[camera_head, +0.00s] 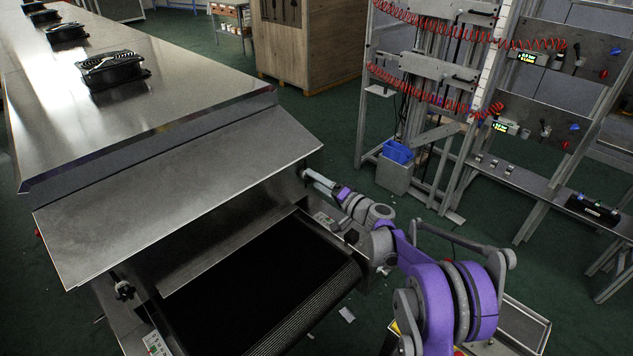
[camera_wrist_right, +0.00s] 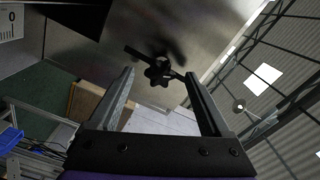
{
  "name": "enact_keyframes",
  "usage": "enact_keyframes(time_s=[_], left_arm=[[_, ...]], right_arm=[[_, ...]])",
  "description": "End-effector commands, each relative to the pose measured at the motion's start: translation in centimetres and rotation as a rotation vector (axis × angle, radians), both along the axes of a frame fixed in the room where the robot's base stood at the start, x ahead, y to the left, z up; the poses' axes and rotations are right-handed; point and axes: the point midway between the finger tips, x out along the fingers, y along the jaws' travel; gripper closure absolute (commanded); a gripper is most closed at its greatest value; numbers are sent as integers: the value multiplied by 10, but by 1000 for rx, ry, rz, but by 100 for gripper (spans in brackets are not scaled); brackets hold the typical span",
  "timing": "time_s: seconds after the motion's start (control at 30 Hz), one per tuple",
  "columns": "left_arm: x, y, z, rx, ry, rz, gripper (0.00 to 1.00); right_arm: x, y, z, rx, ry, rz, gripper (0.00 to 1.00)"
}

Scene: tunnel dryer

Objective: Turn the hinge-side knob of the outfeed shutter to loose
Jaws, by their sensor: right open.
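The outfeed shutter (camera_head: 180,195) is the sloping metal flap at the dryer's end, above the dark belt (camera_head: 265,285). My right gripper (camera_head: 306,174) is beside the shutter's right edge in the head view. In the right wrist view my gripper (camera_wrist_right: 159,76) is open, its two fingers pointing at a black star-shaped knob (camera_wrist_right: 157,76). The knob shows between the fingertips, on a dark bar against the metal side; whether the fingers touch it I cannot tell. In the head view this knob is hidden at the gripper. Another dark knob (camera_head: 124,291) sits at the left side of the outlet. My left gripper is not in view.
The dryer top (camera_head: 130,110) carries several black fan units (camera_head: 111,69). A metal frame with red coiled hoses (camera_head: 435,100) and a blue bin (camera_head: 397,152) stand to the right. Green floor (camera_head: 330,125) lies open between the dryer and the frame.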

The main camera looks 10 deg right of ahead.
Motion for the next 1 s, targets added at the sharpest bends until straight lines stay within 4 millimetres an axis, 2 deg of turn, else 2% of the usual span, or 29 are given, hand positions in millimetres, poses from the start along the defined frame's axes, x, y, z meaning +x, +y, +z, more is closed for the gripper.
enact_keyframes(time_s=[0.3,0.5,0.7,1.0], left_arm=[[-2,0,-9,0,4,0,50],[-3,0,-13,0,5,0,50],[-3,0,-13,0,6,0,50],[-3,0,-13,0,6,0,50]], right_arm=[[-51,-35,-1,-2,1,-4,18],[-77,-51,-1,-1,0,-1,18],[-85,-56,0,-1,0,0,18],[-85,-56,0,0,0,0,18]])
